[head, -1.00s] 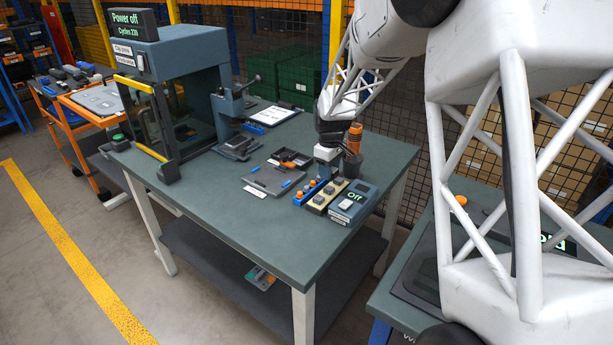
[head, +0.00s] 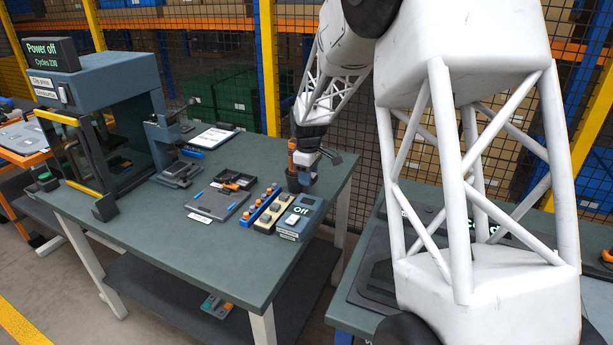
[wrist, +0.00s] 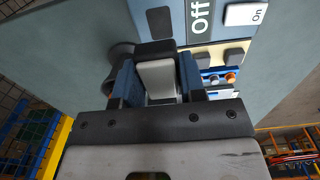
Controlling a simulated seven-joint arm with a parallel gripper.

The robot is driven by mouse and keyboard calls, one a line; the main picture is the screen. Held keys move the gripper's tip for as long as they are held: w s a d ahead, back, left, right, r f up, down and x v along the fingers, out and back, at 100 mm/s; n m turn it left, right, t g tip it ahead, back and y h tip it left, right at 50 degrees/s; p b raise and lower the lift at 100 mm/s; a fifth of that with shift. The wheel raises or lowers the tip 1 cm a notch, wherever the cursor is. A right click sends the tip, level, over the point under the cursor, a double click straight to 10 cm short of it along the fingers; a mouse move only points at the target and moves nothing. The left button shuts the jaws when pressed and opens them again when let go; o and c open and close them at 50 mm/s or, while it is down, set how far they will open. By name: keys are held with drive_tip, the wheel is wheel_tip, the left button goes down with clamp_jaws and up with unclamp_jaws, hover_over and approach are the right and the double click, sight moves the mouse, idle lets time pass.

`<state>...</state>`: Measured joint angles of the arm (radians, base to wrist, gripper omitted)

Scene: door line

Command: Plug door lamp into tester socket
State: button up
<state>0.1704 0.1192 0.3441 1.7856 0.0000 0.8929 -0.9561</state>
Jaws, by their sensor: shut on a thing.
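The tester (head: 301,216) is a blue-grey box at the right front of the bench, its display reading "Off". In the wrist view the tester (wrist: 226,40) shows its "Off" display, a pale "On" button and a dark rectangular opening (wrist: 159,21), which may be the socket. My gripper (head: 305,170) is above the bench behind the tester, near the dark cup. In the wrist view my gripper (wrist: 158,85) is shut on a small pale block (wrist: 158,76), apparently the door lamp, between blue fingers.
A dark cup (head: 294,183) with an orange-handled tool stands behind the tester. Left of the tester are a beige strip with grey blocks (head: 267,218), a blue strip with orange knobs (head: 258,207) and a grey tray (head: 217,204). The bench front is clear.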

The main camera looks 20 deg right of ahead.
sight(308, 201)
drive_tip(key=shift+f, duration=0.2)
drive_tip(key=shift+f, duration=2.7)
drive_tip(key=shift+f, duration=1.05)
idle(0.7)
idle(0.3)
drive_tip(key=o, duration=1.1)
drive_tip(key=shift+r, duration=0.1)
drive_tip(key=shift+r, duration=3.8)
